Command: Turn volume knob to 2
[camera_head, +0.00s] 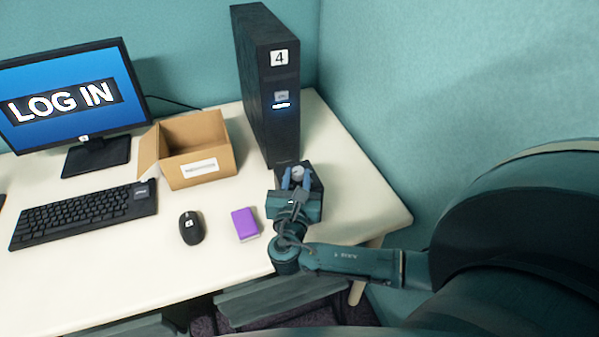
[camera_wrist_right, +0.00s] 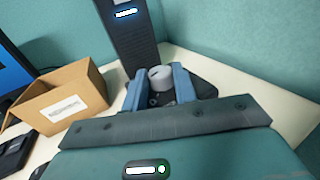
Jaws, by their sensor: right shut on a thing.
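The volume knob (camera_wrist_right: 161,77) is a small grey cylinder on top of a small dark box (camera_head: 316,179) in front of the black computer tower. It also shows in the head view (camera_head: 297,173). My right gripper (camera_wrist_right: 157,90) has its two blue fingers on either side of the knob and is shut on it. The fingers also show in the head view (camera_head: 296,180). Part of the box is hidden by the gripper. The marks around the knob cannot be read. My left gripper is not in view.
A black tower (camera_head: 267,85) labelled 4 stands right behind the box. An open cardboard box (camera_head: 203,170), a purple block (camera_head: 245,224), a mouse (camera_head: 191,228), a keyboard (camera_head: 85,212) and a monitor (camera_head: 70,95) lie to the left. The table (camera_head: 365,205) is bare at right.

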